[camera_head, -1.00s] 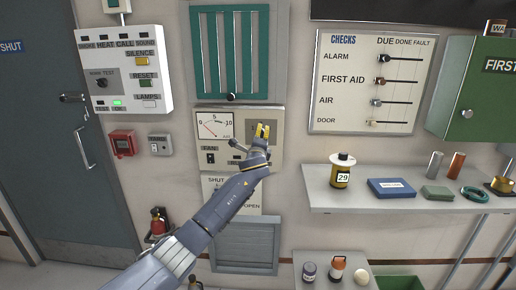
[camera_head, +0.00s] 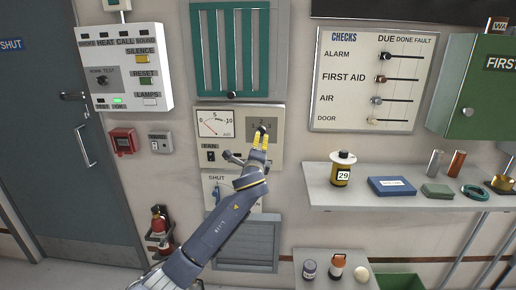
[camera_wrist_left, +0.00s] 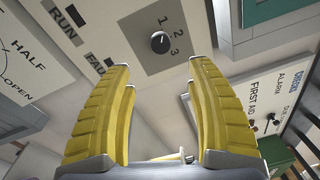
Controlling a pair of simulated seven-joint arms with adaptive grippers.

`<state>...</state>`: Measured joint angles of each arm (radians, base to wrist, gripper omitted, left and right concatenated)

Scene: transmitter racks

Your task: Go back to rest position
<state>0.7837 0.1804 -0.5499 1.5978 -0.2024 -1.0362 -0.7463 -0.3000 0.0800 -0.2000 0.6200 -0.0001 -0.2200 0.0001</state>
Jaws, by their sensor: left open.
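My left gripper (camera_head: 260,141) is in front of the wall panel with the gauge, just below the knob in the head view. In the left wrist view its yellow fingers (camera_wrist_left: 158,115) stand wide apart with nothing between them. The dark rotary knob (camera_wrist_left: 159,42), marked 1, 2, 3, shows beyond the fingertips, apart from them; it also shows in the head view (camera_head: 262,128). My right gripper is in neither view.
The gauge (camera_head: 215,123) and fan switch (camera_head: 210,156) are beside the knob. The green louvred vent (camera_head: 231,95) is above. A shelf (camera_head: 325,196) with a yellow canister (camera_head: 342,172) and a blue box (camera_head: 391,187) stands to the right. A fire extinguisher (camera_head: 158,226) hangs lower left.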

